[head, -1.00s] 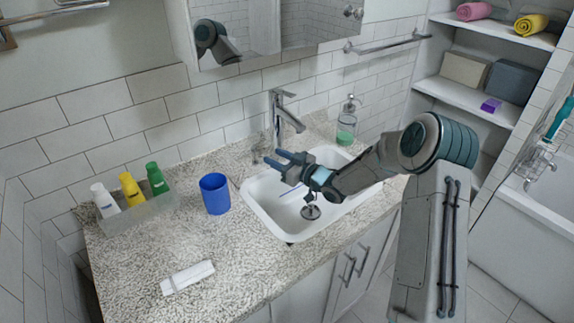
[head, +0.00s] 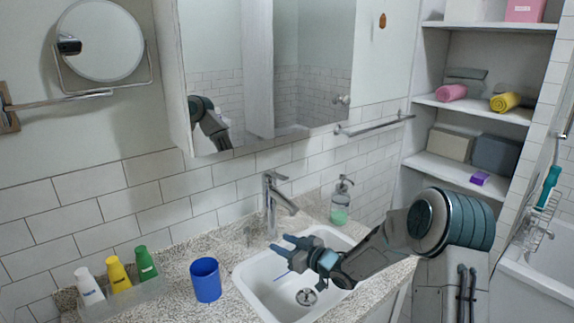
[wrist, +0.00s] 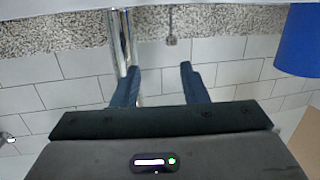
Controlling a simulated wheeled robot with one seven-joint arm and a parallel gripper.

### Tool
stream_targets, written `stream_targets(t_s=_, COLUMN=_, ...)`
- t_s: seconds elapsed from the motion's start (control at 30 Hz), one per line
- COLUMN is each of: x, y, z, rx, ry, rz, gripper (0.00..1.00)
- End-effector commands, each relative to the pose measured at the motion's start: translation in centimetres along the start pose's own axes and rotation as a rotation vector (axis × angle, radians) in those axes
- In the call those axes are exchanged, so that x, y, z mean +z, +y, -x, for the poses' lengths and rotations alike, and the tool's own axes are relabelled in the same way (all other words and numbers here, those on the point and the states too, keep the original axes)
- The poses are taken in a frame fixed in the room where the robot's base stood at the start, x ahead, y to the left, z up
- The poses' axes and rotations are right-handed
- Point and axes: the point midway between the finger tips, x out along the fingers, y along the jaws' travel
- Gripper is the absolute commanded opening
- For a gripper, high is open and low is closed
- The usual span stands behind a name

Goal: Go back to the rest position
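My gripper (head: 281,247) is held over the white sink (head: 262,283) in the head view, with its blue fingers pointing left. In the wrist view the two fingers of my gripper (wrist: 161,88) stand apart with nothing between them. The silver faucet (head: 274,205) rises just behind my gripper, and it also shows beyond the left finger in the wrist view (wrist: 122,42). I cannot tell the exact gap between fingers and faucet.
A blue cup (head: 205,281) stands left of the sink. A clear tray (head: 133,302) holds white, yellow and green bottles. A soap dispenser (head: 340,203) stands behind the sink.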

Motion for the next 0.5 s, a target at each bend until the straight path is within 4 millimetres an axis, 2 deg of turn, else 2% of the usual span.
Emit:
stream_targets(t_s=0.03, x=-0.7, y=0.4, z=0.5, rx=0.038, ry=-0.058, rz=0.023, gripper=0.40)
stream_targets(t_s=0.17, x=-1.5, y=1.6, z=2.8, rx=0.162, ry=-0.233, rz=0.056, gripper=0.40)
stream_targets(t_s=0.27, x=-2.3, y=2.3, z=5.3, rx=0.262, ry=-0.359, rz=0.063, gripper=0.40)
stream_targets(t_s=0.5, x=-4.5, y=2.3, z=13.3, rx=0.492, ry=-0.625, rz=0.014, gripper=0.40)
